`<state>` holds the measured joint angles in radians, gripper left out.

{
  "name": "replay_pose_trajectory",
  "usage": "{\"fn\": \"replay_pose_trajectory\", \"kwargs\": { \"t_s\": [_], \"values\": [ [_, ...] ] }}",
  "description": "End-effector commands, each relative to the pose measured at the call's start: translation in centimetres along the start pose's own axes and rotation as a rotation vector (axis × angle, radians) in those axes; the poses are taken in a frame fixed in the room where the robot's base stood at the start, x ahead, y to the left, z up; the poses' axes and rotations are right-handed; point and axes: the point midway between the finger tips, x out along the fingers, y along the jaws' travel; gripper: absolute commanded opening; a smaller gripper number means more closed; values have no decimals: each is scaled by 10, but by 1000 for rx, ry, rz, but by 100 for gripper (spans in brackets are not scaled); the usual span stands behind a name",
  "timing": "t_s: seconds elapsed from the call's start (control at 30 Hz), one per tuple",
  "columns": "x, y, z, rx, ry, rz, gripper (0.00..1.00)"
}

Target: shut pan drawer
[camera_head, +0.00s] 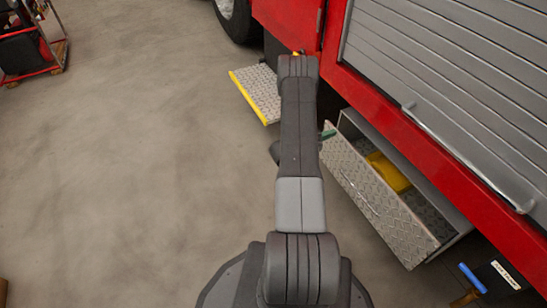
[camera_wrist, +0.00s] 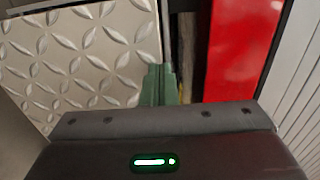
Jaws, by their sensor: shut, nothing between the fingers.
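The pan drawer (camera_head: 375,200) stands pulled out from under the red truck body, with a diamond-plate front and a yellow object (camera_head: 388,172) inside. My gripper's green fingertips (camera_head: 329,131) show at the far end of the drawer, partly hidden behind my arm. In the wrist view the green fingers (camera_wrist: 160,84) are together and empty, close beside the edge of the drawer's diamond plate (camera_wrist: 80,60). I cannot tell whether they touch it. A red panel (camera_wrist: 240,50) is on the right.
A diamond-plate step with a yellow edge (camera_head: 257,92) juts out beyond my arm. A grey roller shutter (camera_head: 435,75) is above the drawer. A blue-handled tool (camera_head: 472,279) and a dark labelled box (camera_head: 505,275) are at lower right. Open concrete floor lies left.

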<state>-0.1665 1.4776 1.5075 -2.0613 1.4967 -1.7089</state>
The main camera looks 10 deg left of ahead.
Motion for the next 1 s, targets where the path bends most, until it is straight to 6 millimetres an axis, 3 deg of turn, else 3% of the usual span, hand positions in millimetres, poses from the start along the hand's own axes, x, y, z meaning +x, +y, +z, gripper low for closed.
{"fn": "replay_pose_trajectory", "kwargs": {
  "t_s": [0.1,0.33,1.0],
  "values": [
    [21,1,-1,3,4,-1,0],
    [41,0,0,2,1,-1,0],
    [39,0,1,0,-1,0,0]
  ]
}}
